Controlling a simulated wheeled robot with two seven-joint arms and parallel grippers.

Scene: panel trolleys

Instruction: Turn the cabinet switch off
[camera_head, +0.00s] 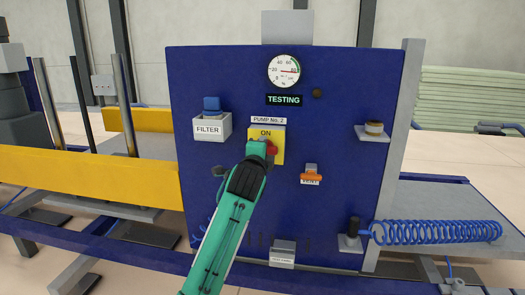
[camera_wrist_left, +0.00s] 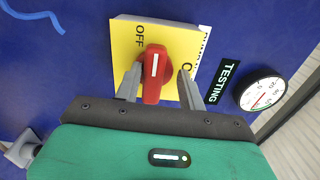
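The cabinet switch is a red knob (camera_wrist_left: 158,70) on a yellow plate (camera_wrist_left: 124,42), below the "PUMP No. 2" label in the head view. In the left wrist view the word OFF is above and left of the knob, and ON is partly hidden at right. The knob's white line runs upright in that view, its upper end nearer OFF than ON. My left gripper (camera_wrist_left: 160,84) has its fingers on either side of the knob, with yellow showing between knob and right finger; whether the left finger touches is unclear. It also shows in the head view (camera_head: 262,148). My right gripper is out of view.
The blue cabinet panel (camera_head: 340,130) carries a gauge (camera_head: 283,71), a TESTING display (camera_head: 284,100), a FILTER box (camera_head: 212,127), an orange vent valve (camera_head: 311,176) and a coiled blue hose (camera_head: 440,232). A yellow rail (camera_head: 90,178) is at left.

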